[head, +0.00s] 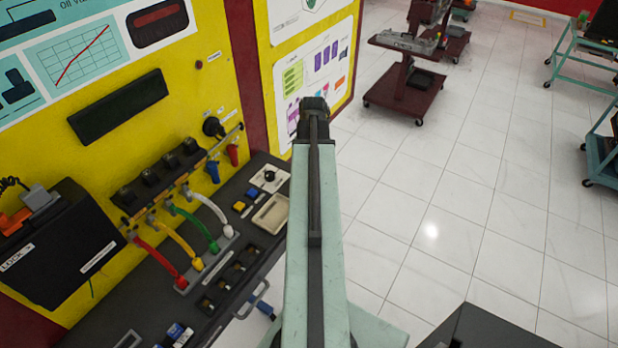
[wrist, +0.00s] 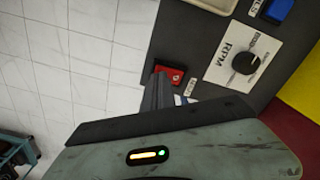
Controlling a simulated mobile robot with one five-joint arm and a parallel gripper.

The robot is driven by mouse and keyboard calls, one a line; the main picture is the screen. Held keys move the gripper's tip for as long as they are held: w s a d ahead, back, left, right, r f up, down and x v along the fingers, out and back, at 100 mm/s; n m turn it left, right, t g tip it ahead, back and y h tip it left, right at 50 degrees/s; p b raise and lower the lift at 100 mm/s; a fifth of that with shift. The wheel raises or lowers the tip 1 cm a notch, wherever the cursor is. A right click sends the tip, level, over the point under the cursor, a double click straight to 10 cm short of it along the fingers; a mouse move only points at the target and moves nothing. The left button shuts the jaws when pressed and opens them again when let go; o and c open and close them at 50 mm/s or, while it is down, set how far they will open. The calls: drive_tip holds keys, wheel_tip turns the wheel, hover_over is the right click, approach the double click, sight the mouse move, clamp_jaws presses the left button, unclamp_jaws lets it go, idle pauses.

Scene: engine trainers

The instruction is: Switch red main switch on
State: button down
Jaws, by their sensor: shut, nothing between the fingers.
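The red switch (wrist: 176,69) shows in the wrist view as a small red plate with a dark middle. It sits on the dark panel top near its edge. My gripper (wrist: 158,80) is shut and empty, with its narrow dark fingers close beside the red switch. The fingers cover part of the switch's lower left. I cannot tell whether they touch it, or which position it is in. In the head view my arm reaches forward, its far end (head: 313,112) seen from behind, and I cannot see the red switch there.
A white RPM plate with a black knob (wrist: 245,63) lies right of the switch; it also shows in the head view (head: 270,177). Blue and yellow buttons (head: 246,199) and coloured hoses (head: 160,257) stand further left. Tiled floor (head: 440,200) right of the panel is clear.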

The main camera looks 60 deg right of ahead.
drive_tip(key=shift+f+b, duration=0.9)
idle(0.8)
drive_tip(key=shift+r, duration=0.1)
wheel_tip(320, 180, up, 7)
drive_tip(key=p, duration=0.7)
idle(0.3)
